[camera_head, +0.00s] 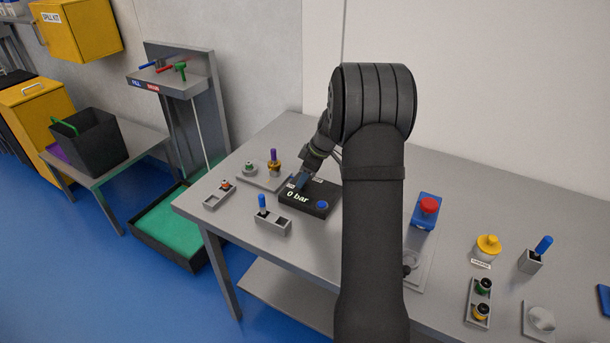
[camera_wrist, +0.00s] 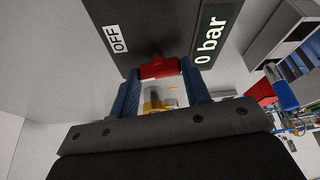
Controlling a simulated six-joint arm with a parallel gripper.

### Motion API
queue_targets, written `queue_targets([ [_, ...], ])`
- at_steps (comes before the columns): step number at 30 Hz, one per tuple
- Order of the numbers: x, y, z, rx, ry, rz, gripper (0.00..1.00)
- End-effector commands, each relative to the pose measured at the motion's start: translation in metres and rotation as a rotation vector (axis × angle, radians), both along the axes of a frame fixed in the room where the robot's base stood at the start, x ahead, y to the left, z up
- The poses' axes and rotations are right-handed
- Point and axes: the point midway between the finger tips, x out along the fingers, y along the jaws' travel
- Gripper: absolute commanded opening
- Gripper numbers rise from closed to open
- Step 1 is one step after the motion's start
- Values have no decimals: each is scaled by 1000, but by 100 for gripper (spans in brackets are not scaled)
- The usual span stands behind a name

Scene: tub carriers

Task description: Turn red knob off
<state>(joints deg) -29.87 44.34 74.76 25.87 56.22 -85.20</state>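The red knob (camera_wrist: 160,68) shows in the wrist view on the dark face of a control box, between my two blue fingers. My gripper (camera_wrist: 160,75) has a finger at each side of the knob, and both appear to touch it. An "OFF" label (camera_wrist: 117,40) is to the left of the knob and a "0 bar" readout (camera_wrist: 208,40) to the right. In the head view my gripper (camera_head: 301,180) is down at the back left of the black control box (camera_head: 317,208), hiding the red knob there. A blue button (camera_head: 322,205) is on the box's right.
A blue box with a red button (camera_head: 427,207) is to the right. My arm covers the table's middle. A green-lined basin (camera_head: 168,222) is left.

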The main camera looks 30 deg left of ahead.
Motion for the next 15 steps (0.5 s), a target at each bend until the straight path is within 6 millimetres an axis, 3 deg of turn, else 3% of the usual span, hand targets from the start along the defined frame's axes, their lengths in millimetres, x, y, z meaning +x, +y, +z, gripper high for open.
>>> queue_targets([
  [15,-1,-1,0,-1,-1,-213,20],
])
